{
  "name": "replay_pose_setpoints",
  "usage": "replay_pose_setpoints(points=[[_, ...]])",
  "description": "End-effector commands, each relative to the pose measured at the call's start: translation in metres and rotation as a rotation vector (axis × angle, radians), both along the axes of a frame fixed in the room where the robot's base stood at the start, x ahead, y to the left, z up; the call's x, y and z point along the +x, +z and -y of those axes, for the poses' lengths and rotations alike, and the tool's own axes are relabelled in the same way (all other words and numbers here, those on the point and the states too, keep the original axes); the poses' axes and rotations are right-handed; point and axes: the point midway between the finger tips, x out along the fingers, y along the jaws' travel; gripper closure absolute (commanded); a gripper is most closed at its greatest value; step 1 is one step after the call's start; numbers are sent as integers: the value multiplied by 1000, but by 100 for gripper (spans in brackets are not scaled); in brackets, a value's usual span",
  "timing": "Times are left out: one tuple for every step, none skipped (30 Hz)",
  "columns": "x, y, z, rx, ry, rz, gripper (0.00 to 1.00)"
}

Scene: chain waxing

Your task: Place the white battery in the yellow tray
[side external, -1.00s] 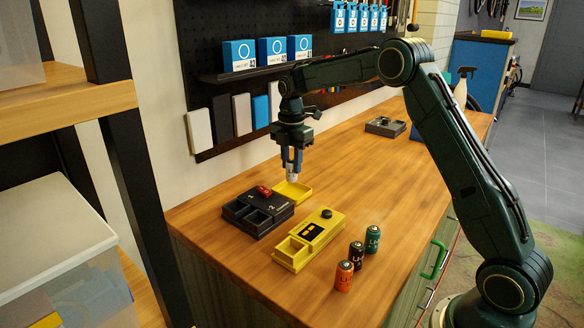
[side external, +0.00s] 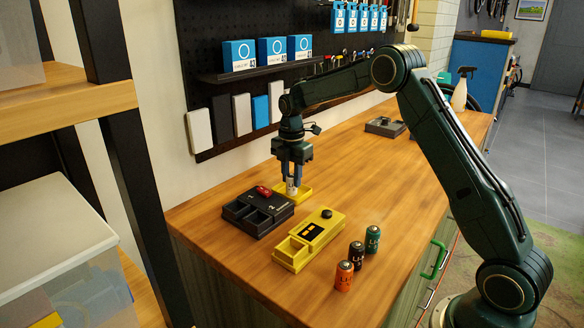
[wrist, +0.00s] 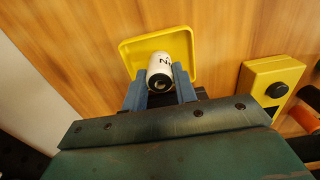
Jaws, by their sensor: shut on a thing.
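The white battery (side external: 292,186) is held upright between the fingers of my gripper (side external: 294,176), low over the yellow tray (side external: 304,190). In the wrist view the white battery (wrist: 160,68) lies between the two blue-grey fingers (wrist: 160,88), with the yellow tray (wrist: 128,52) around and behind it. My gripper is shut on the battery. I cannot tell whether the battery's lower end touches the tray floor.
A yellow tester (side external: 310,240) is in front. Orange (side external: 344,276), black (side external: 356,255) and green (side external: 372,239) batteries stand to its right.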

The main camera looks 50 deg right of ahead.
Motion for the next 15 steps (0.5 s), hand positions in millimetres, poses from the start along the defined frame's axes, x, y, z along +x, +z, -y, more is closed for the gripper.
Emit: replay_pose_setpoints(points=[[0,-1,0,0,0,-1,100],[0,-2,0,0,0,-1,100],[0,-2,0,0,0,-1,66],[0,-2,0,0,0,-1,60],[0,-2,0,0,0,-1,54],[0,-2,0,0,0,-1,50],[0,-2,0,0,0,-1,50],[0,-2,0,0,0,-1,50],[0,-2,0,0,0,-1,50],[0,-2,0,0,0,-1,50],[0,-2,0,0,0,-1,50],[0,-2,0,0,0,-1,50],[0,-2,0,0,0,-1,50],[0,-2,0,0,0,-1,50],[0,-1,0,0,0,0,50]])
